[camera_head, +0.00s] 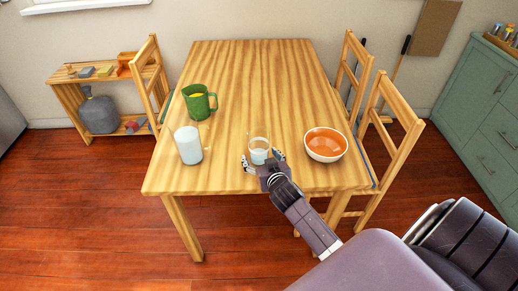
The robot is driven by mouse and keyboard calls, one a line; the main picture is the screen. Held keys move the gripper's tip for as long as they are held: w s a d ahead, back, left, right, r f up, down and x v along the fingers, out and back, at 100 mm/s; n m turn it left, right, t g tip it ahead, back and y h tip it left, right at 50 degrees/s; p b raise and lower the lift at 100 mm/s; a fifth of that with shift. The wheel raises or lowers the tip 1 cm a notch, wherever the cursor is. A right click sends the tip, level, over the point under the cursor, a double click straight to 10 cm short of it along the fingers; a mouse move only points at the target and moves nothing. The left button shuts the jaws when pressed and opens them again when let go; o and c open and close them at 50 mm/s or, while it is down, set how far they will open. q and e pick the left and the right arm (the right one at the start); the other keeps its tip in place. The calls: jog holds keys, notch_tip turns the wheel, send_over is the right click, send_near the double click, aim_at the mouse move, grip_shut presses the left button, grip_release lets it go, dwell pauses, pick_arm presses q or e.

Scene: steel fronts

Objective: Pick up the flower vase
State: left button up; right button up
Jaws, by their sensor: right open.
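No vase with flowers shows clearly. A small clear glass vessel (259,146), pale in its lower part, stands upright near the front middle of the wooden table; it may be the vase. My right gripper (263,160) reaches in from the lower right, low over the table. Its fingers are open, one at each side of the vessel's base. I cannot tell whether they touch it. The gripper hides part of the vessel's foot. My left gripper is not in view.
On the table (243,75) are a white cylindrical vessel (188,146), a green mug (197,105) and an orange bowl (326,143), close right of the gripper. Chairs (392,125) stand at the right side. The table's far half is clear. A low shelf (72,98) holds a grey jug (98,113).

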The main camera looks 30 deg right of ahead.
jog(key=shift+x, duration=1.05)
jog(key=shift+c, duration=0.3)
jog(key=c, duration=1.5)
